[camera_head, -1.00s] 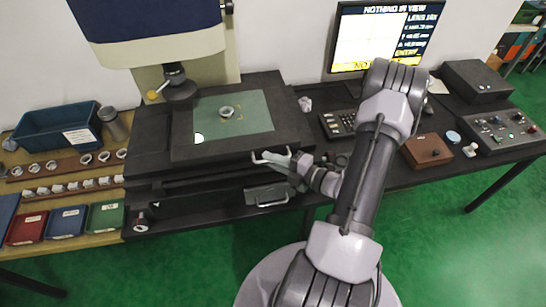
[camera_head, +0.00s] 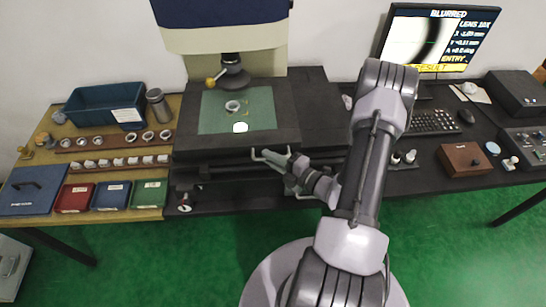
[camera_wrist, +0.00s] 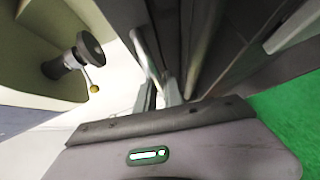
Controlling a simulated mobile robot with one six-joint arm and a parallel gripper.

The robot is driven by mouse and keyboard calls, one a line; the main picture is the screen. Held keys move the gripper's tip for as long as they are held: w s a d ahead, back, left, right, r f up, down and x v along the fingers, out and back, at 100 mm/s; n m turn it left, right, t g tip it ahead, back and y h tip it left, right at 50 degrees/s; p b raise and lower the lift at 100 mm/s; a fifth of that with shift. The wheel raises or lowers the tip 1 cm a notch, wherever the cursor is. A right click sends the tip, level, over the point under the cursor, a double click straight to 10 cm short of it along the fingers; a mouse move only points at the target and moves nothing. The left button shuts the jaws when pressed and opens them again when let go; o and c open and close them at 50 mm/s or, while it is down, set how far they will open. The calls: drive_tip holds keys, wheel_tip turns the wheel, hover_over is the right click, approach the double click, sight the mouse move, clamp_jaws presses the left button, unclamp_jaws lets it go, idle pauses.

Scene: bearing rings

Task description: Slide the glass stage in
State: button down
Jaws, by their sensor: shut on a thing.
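The glass stage (camera_head: 210,122) is a greenish pane in a dark frame. In the head view it lies under the dark lens (camera_head: 232,75) of the measuring machine. A small metal ring (camera_head: 233,106) rests on the glass, almost directly below the lens. A bright light spot (camera_head: 240,127) shows on the glass in front of the ring. My gripper (camera_head: 269,156) is at the stage's front edge, shut on what looks like the stage handle, whose grip is partly hidden. The wrist view shows my fingers (camera_wrist: 160,85) beside a pale bar, with the lens at upper left.
The monitor (camera_head: 440,38) reads "BLURRED". A keyboard (camera_head: 432,122), brown box (camera_head: 465,159) and control panel (camera_head: 525,145) stand right. On the left are a blue bin (camera_head: 80,103), rows of rings and red, blue and green trays (camera_head: 150,193). The floor in front is open.

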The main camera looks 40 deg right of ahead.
drive_tip(key=c, duration=1.5)
unclamp_jaws()
drive_tip(key=shift+a, duration=0.15)
drive_tip(key=p+v, duration=0.3)
drive_tip(key=v, duration=1.4)
drive_tip(key=shift+s+r, duration=0.15)
drive_tip(key=shift+s, duration=0.05)
